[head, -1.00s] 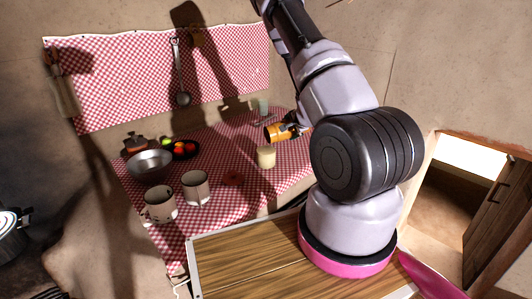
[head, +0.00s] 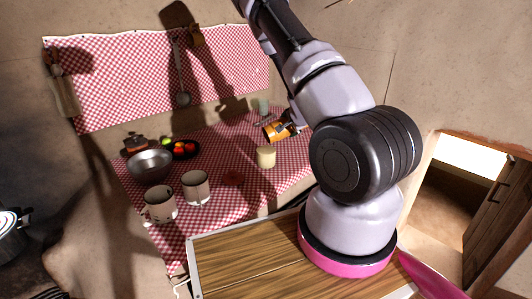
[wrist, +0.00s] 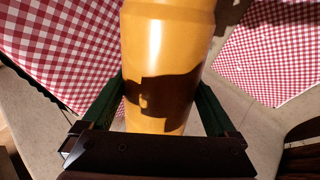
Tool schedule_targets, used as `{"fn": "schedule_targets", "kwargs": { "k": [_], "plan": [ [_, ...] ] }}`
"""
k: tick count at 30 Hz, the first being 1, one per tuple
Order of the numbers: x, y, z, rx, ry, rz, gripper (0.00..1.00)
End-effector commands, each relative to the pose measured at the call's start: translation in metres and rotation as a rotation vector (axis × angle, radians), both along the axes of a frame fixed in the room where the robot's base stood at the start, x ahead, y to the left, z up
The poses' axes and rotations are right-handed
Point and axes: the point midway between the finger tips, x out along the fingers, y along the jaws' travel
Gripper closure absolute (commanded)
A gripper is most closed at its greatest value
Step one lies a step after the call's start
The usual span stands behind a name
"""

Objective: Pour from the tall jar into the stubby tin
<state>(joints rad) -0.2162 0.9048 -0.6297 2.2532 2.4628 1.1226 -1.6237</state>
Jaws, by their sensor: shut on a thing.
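The tall jar (head: 275,132) is orange and held in the air, tipped with its mouth end toward the lower left. My gripper (head: 290,127) is shut on it; in the wrist view the jar (wrist: 158,60) sits between the two dark green fingers (wrist: 158,112). The stubby tin (head: 265,158), a short cream cylinder, stands upright on the checked cloth just below the jar's mouth end. A gap shows between jar and tin. I cannot see the inside of either, nor any stream between them. The tin does not show in the wrist view.
Two mugs (head: 195,187) (head: 160,204) stand at the front left of the checked counter (head: 225,150). A metal bowl (head: 150,164) and a dark plate of fruit (head: 183,150) are behind them. A pale glass (head: 263,106) stands at the back.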

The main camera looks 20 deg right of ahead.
Motion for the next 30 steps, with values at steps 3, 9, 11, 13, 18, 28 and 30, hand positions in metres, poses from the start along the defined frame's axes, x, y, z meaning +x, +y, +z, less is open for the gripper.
{"fn": "schedule_targets", "kwargs": {
  "k": [3,9,11,13,18,28,30],
  "plan": [
    [0.0,0.002,0.002,-0.017,0.0,0.001,0.85],
    [0.0,0.003,0.004,-0.044,-0.002,0.001,0.85],
    [0.0,0.004,0.004,-0.052,-0.002,0.002,0.85],
    [0.0,0.005,0.005,-0.061,-0.002,0.001,0.85],
    [0.0,0.006,0.008,-0.084,-0.003,0.002,0.85],
    [0.0,0.009,0.011,-0.129,-0.003,0.001,0.85],
    [0.0,0.01,0.011,-0.138,-0.005,0.001,0.85]
  ]
}}
